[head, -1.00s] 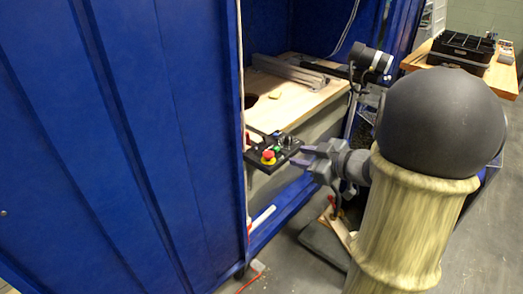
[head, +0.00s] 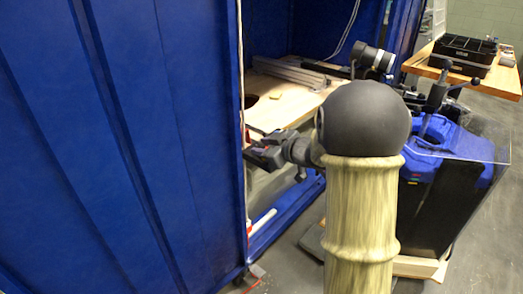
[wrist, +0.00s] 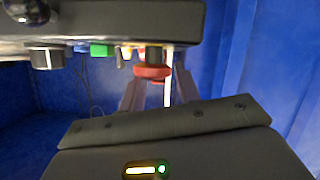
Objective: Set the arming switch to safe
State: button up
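The control panel (wrist: 110,22) is a dark box crossing the top of the wrist view. Several controls stick out from it: a dark knob (wrist: 47,57) at left, a green button (wrist: 98,50) and a red mushroom button (wrist: 152,71). A dark cylindrical control (wrist: 154,54) overlaps the red button. I cannot tell which control is the arming switch, nor its setting. My gripper (wrist: 158,88) has its fingers apart on either side of the red button in the picture; contact is unclear. In the head view my gripper (head: 262,153) covers most of the panel.
A blue cabinet wall (head: 120,150) stands close on the left of the panel. A wooden bench top (head: 285,105) lies behind it, with a metal rail (head: 290,70) on it. At far right, a black tray (head: 462,52) stands on a wooden table (head: 500,80).

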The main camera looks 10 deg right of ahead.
jog(key=shift+w+a+f, duration=0.15)
jog(key=shift+w+a, duration=0.15)
jog(key=shift+w, duration=0.1)
grip_shut()
